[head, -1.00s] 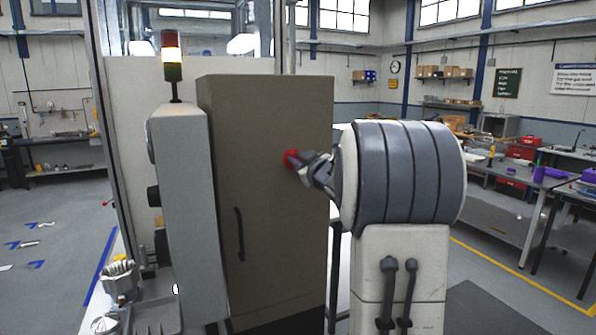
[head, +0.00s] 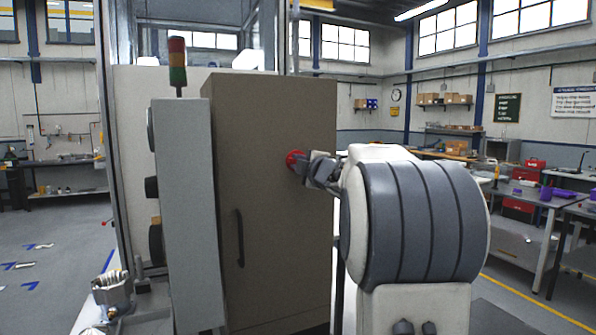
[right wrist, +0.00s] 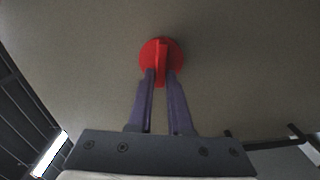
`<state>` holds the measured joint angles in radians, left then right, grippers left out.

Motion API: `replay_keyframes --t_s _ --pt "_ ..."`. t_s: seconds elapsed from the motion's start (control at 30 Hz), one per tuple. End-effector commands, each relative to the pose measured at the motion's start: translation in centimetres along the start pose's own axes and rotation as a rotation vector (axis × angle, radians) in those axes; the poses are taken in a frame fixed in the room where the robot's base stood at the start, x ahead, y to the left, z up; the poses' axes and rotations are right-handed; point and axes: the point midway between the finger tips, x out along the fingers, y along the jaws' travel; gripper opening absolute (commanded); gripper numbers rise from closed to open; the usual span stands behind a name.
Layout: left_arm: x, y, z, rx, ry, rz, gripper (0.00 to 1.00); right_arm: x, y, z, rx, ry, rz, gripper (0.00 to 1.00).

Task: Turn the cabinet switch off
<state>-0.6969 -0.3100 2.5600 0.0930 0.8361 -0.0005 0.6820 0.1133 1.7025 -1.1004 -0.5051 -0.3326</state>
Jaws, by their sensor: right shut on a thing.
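The brown cabinet (head: 270,240) stands upright in the middle of the head view, with a dark vertical handle (head: 240,238) on its door. A red round switch (head: 293,158) sits on its face near the upper right edge. In the right wrist view the switch (right wrist: 161,62) has a raised bar across its middle, standing upright in that picture. My right gripper (head: 306,162) is at the switch; its two fingers (right wrist: 161,80) are shut on the bar, one on each side. My left gripper does not show.
A grey cabinet box (head: 188,215) with a signal tower (head: 177,62) stands left of the brown cabinet. A machined metal part (head: 113,292) is at the lower left. Workbenches (head: 540,200) stand at the right, beyond my arm.

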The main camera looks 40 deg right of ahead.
Motion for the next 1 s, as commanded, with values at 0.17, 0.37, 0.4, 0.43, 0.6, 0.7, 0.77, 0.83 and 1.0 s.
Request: replay_keyframes --t_s 0.17,0.37,0.4,0.43,0.6,0.7,0.77,0.83,1.0 --pt "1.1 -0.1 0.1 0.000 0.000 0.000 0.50 0.0 -0.4 0.0 -0.106 0.000 -0.001 0.00" --pt "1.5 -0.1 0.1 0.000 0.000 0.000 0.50 0.0 -0.4 0.0 -0.177 0.001 -0.001 0.00" --pt "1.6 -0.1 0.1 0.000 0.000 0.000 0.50 0.0 -0.4 0.0 -0.186 0.001 -0.001 0.00" --pt "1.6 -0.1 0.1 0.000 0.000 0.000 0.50 0.0 -0.4 0.0 -0.192 0.001 -0.001 0.00" --pt "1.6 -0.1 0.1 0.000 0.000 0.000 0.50 0.0 -0.4 0.0 -0.210 0.001 -0.002 0.00" --pt "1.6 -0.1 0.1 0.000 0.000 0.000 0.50 0.0 -0.4 0.0 -0.212 0.001 -0.002 0.00" --pt "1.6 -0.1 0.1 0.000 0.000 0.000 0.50 0.0 -0.4 0.0 -0.212 0.001 -0.002 0.00" --pt "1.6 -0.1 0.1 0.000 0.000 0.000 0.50 0.0 -0.4 0.0 -0.212 0.001 -0.002 0.00" --pt "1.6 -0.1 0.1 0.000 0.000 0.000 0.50 0.0 -0.4 0.0 -0.211 0.001 -0.002 0.33"
